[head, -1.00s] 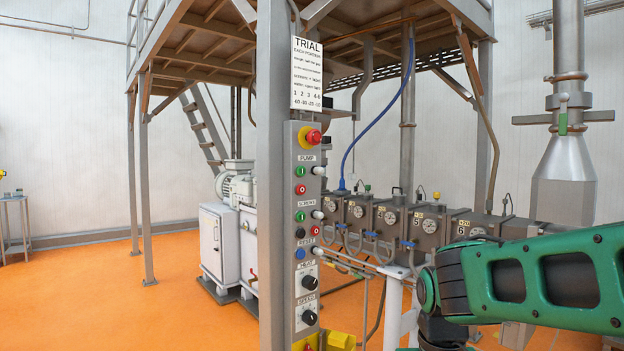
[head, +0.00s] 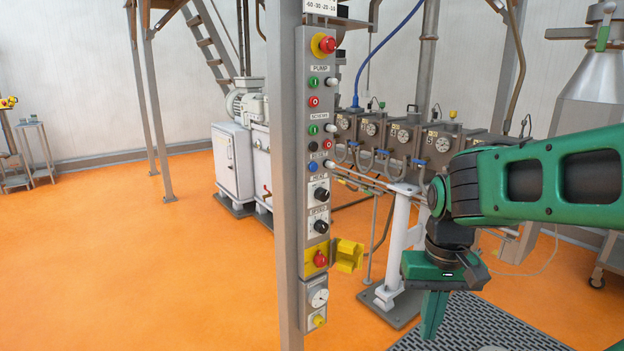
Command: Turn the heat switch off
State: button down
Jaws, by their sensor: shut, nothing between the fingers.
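The control panel (head: 313,140) is a narrow grey strip of buttons and knobs on a steel post. The heat switch (head: 321,194) appears to be the black rotary knob under the small plate that seems to read HEAT. Which way its pointer faces is too small to tell. A similar black knob (head: 321,227) sits just below it. My gripper (head: 431,334) hangs fingers down, to the right of the panel and lower than the heat switch. It is green, shut and empty, and touches nothing that I can see.
A red knob on a yellow plate (head: 320,259) and a yellow bracket (head: 348,255) stick out low on the panel. The machine barrel with gauges (head: 390,135) runs behind, on a white stand (head: 400,245). Orange floor (head: 150,270) is open at left.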

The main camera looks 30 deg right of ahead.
aim_at(322, 194)
jog(key=k, duration=0.45)
jog(key=z, duration=0.8)
jog(key=i, duration=0.95)
jog(key=z, duration=0.5)
